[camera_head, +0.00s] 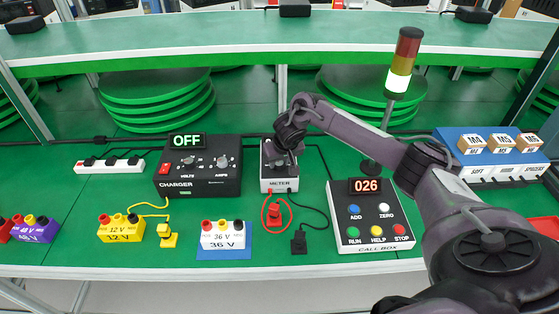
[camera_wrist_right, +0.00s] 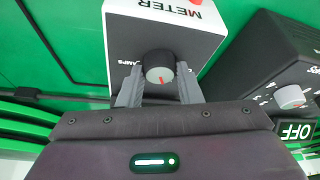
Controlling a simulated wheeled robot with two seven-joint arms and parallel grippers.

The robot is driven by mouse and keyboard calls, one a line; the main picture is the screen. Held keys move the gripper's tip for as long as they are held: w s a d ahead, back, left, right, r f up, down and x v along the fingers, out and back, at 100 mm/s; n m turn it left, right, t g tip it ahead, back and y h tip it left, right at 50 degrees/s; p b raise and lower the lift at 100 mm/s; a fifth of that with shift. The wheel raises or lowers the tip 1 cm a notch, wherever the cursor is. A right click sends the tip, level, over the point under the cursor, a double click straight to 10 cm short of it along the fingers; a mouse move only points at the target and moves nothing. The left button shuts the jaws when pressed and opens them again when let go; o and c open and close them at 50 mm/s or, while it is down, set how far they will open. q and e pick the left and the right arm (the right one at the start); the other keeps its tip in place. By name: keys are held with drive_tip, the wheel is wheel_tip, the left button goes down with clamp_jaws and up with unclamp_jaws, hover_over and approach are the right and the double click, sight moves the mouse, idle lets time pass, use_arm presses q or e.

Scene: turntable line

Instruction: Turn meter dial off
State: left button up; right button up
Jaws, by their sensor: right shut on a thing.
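The meter (camera_head: 279,186) is a white box with a dark face and the label METER, standing on the green bench at the middle. It also shows upside down in the right wrist view (camera_wrist_right: 193,35). Its dial (camera_wrist_right: 159,76) is a round grey knob with a red pointer mark. My right gripper (camera_wrist_right: 160,68) has one finger on each side of the dial and is shut on it. In the head view the right gripper (camera_head: 279,157) covers most of the meter's face and hides the dial. My left gripper is not in view.
The charger (camera_head: 200,185) with its OFF display stands left of the meter. The call box (camera_head: 375,218), showing 026, stands to the right. Red and black leads (camera_head: 274,214) lie in front of the meter. A signal lamp (camera_head: 402,65) stands behind my right arm.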

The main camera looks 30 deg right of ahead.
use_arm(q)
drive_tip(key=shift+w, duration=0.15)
use_arm(e)
drive_tip(key=shift+d+n+y+p, duration=0.1)
drive_tip(key=shift+n+y+p, duration=0.25)
drive_tip(key=shift+n, duration=0.35)
drive_tip(key=n+y+p, duration=0.1)
drive_tip(key=n, duration=0.2)
drive_tip(key=n+y, duration=0.1)
drive_tip(key=n, duration=0.1)
drive_tip(key=shift+d+n, duration=0.1)
drive_tip(key=shift+n, duration=0.3)
use_arm(q)
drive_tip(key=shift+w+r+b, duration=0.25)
drive_tip(key=shift+b, duration=0.4)
use_arm(e)
drive_tip(key=shift+n+g+y, duration=0.3)
drive_tip(key=shift+n+y, duration=0.15)
drive_tip(key=shift+n, duration=0.85)
drive_tip(key=shift+d, duration=0.1)
drive_tip(key=o, duration=1)
drive_tip(key=shift+c, duration=0.2)
